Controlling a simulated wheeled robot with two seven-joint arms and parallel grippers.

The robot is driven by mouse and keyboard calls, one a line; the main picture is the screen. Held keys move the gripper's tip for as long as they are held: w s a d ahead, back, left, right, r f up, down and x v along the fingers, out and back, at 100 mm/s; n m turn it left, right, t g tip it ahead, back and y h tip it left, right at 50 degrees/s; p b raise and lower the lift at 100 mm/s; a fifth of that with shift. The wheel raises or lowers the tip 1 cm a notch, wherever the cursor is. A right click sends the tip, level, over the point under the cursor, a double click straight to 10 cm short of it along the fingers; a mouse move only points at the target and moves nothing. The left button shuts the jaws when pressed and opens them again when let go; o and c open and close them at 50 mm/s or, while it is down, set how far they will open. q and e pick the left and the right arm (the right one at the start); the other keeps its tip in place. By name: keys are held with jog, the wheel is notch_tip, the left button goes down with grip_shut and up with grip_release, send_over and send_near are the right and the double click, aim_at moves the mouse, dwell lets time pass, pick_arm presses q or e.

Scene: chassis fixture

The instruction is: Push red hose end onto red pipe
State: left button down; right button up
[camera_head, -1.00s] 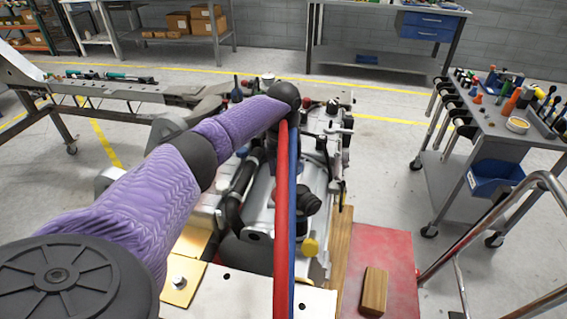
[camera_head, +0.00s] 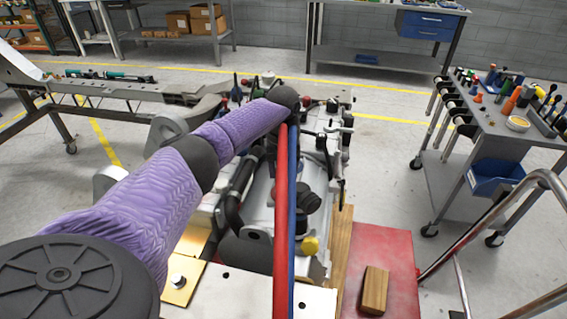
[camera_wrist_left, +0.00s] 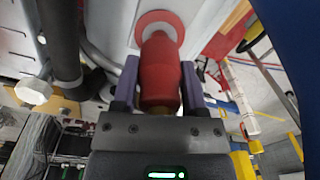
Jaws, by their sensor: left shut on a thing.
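In the left wrist view the red hose end (camera_wrist_left: 160,75) is a thick red sleeve gripped between the two purple fingers of my left gripper (camera_wrist_left: 160,66). Just beyond its tip is a red ring with a pale centre (camera_wrist_left: 158,18), on a light surface; this looks like the red pipe's collar. The hose tip lines up with it and overlaps its centre in view. I cannot tell whether they touch or how deep the hose sits. In the head view the red hose (camera_head: 281,215) hangs beside a blue hose (camera_head: 292,210); my arm hides the gripper there. My right gripper is not in view.
The engine assembly (camera_head: 262,205) lies under my left arm, with a yellow cap (camera_head: 310,246) near its front. A red board (camera_head: 395,260) carries a wooden block (camera_head: 375,291).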

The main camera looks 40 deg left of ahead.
pick_arm(q)
jog(key=shift+f+b, duration=0.4)
jog(key=shift+f, duration=0.35)
jog(key=shift+f+b, duration=0.35)
jog(key=shift+f, duration=0.2)
jog(key=shift+c, duration=0.2)
grip_release()
notch_tip(320, 180, up, 6)
jog(key=p, duration=0.5)
jog(key=shift+r+p, duration=0.2)
jog(key=shift+p, duration=0.1)
jog(key=shift+f, duration=0.1)
